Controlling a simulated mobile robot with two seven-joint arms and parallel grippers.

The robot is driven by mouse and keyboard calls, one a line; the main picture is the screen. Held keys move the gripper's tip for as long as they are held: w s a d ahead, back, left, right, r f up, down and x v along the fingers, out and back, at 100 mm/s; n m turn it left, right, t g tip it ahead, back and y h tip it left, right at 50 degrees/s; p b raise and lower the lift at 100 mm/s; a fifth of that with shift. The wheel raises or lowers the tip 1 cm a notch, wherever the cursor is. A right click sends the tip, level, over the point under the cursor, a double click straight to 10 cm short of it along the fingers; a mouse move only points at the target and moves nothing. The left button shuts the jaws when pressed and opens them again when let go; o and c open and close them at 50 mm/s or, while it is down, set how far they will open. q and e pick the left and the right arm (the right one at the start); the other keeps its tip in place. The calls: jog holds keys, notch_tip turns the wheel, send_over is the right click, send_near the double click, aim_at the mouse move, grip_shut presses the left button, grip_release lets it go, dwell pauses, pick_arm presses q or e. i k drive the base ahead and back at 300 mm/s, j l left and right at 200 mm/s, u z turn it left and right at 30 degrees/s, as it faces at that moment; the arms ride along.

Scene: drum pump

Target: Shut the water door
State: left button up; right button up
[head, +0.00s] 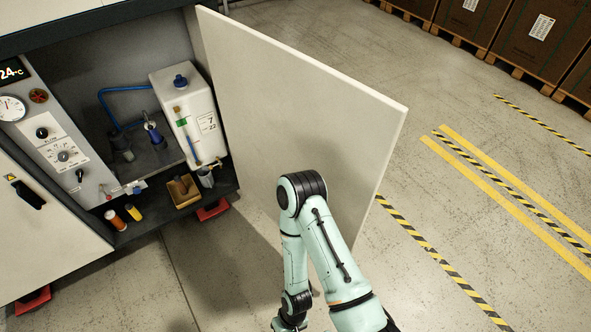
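The water door (300,105) is a large off-white panel. It stands wide open, swung out to the right from the cabinet's right side, where its hinge edge is. Behind it the open compartment holds a white tank (190,115) with a blue cap. My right arm comes in from the bottom, in front of the door's lower part. Its elbow is bent and its forearm points down, hiding part of the door's lower edge. The wrist is cut off by the bottom of the picture and no fingers show. My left arm and gripper are out of view.
A blue hose (112,108) runs to a pump inside. Small bottles (134,212) and a yellow bin (184,191) stand on the cabinet's lower shelf. A control panel (58,145) is at left, beside a closed left door (40,230). The floor at right is clear; boxes (530,35) stand behind.

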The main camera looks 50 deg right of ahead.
aim_at(283, 110)
jog(key=k+l+u, duration=0.2)
jog(key=k+l, duration=0.45)
jog(key=l, duration=0.5)
jog(key=k+l+u, duration=0.15)
jog(key=l, duration=0.55)
jog(key=i+l+u, duration=0.1)
jog(key=l, duration=1.6)
jog(key=l+u, duration=0.45)
jog(key=l, duration=1)
jog(key=i+u, duration=0.05)
